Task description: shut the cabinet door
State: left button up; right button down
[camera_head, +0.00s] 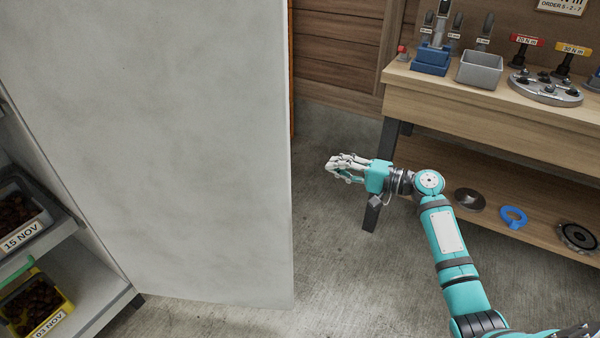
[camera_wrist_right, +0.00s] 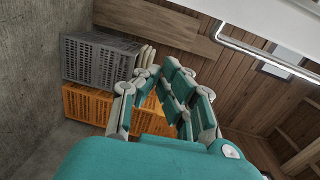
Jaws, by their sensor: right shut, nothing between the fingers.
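The cabinet door (camera_head: 170,130) is a large pale grey panel standing open in the head view, its free edge near the middle. It joins the cabinet (camera_head: 85,265) at the left, whose shelves are exposed. My right gripper (camera_head: 337,168) is shut and empty, a little right of the door's free edge, pointing left. It looks apart from the door. In the right wrist view its fingers (camera_wrist_right: 160,78) are together with nothing held. A pale panel with a metal bar (camera_wrist_right: 265,55) crosses the top right there; it may be the door's other face. My left gripper is out of view.
Labelled chestnut bins (camera_head: 35,300) sit on the cabinet shelves. A wooden workbench (camera_head: 480,105) with tools stands at the right, behind my right arm. A grey crate (camera_wrist_right: 98,60) and an orange crate (camera_wrist_right: 88,104) show in the wrist view. Bare concrete floor lies right of the door.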

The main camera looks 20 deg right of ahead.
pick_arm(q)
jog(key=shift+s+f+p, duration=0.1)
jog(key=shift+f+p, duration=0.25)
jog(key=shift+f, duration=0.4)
pick_arm(e)
jog(key=w+a+r+y, duration=0.1)
jog(key=w+a+r, duration=0.2)
jog(key=a, duration=0.5)
jog(key=shift+a+r+n, duration=0.25)
jog(key=shift+a+n, duration=0.05)
jog(key=shift+a, duration=0.05)
